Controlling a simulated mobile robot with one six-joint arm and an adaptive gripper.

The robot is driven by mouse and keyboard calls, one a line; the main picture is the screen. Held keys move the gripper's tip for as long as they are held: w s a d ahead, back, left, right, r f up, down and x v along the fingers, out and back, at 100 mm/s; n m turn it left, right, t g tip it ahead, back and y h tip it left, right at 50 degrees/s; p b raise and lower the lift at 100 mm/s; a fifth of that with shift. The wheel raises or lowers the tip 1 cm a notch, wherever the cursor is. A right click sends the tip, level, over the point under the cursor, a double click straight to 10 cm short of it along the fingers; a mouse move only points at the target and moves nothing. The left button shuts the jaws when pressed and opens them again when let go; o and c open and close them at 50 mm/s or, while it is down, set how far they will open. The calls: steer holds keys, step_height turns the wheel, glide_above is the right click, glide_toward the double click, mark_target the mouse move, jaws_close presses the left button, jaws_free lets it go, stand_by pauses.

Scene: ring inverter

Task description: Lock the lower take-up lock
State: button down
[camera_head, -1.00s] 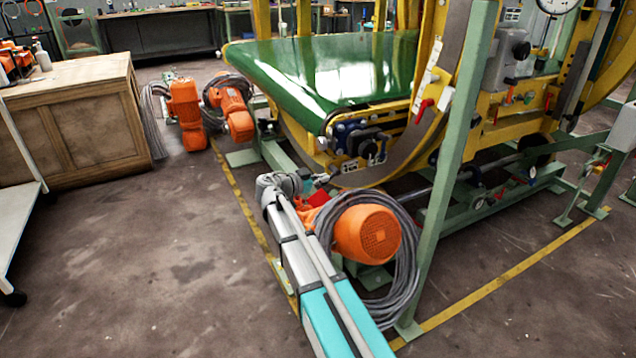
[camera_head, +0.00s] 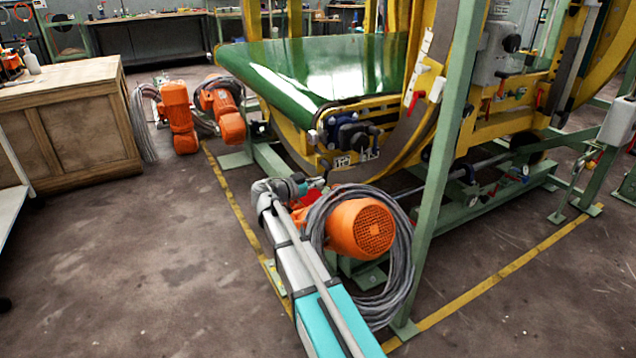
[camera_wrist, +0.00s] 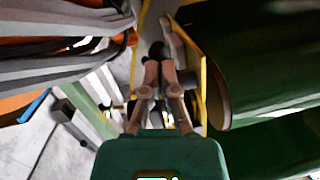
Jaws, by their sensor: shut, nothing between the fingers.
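My gripper (camera_wrist: 155,52) is shut and empty in the wrist view, its two fingers together in front of its teal body. Dark fingertips lie against a yellow and grey machine part; contact cannot be told. A dark clamp-like mechanism (camera_head: 355,134) sits on the yellow frame below the belt's near end. A red lever (camera_head: 413,103) is on the curved yellow plate above it. I cannot tell which part is the lower take-up lock.
The orange motor (camera_head: 361,229) with its grey cable coil (camera_head: 398,283) stands right beside my arm. A green post (camera_head: 440,170) rises to the right. The green belt (camera_head: 310,68) lies behind. Clear floor (camera_head: 140,250) is at left, with a wooden cabinet (camera_head: 75,135) farther back.

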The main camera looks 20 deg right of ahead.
steer(key=shift+w+d+f+b, duration=0.1)
steer(key=shift+d+f+b, duration=0.25)
steer(key=shift+d+f, duration=0.2)
steer(key=shift+d, duration=0.1)
stand_by(0.3)
steer(key=s+a+f+b, duration=0.1)
steer(key=a+f+b, duration=0.1)
steer(key=a, duration=0.1)
steer(key=s+a+f+b, duration=0.1)
steer(key=a+f+b, duration=0.1)
steer(key=a, duration=0.1)
steer(key=s+a+f+b, duration=0.1)
steer(key=a+f+b, duration=0.1)
steer(key=a, duration=0.1)
steer(key=shift+s, duration=0.2)
steer(key=shift+s+a+f+b, duration=0.2)
steer(key=shift+a+f+b, duration=0.35)
steer(key=shift+a, duration=0.2)
steer(key=shift+r, duration=0.15)
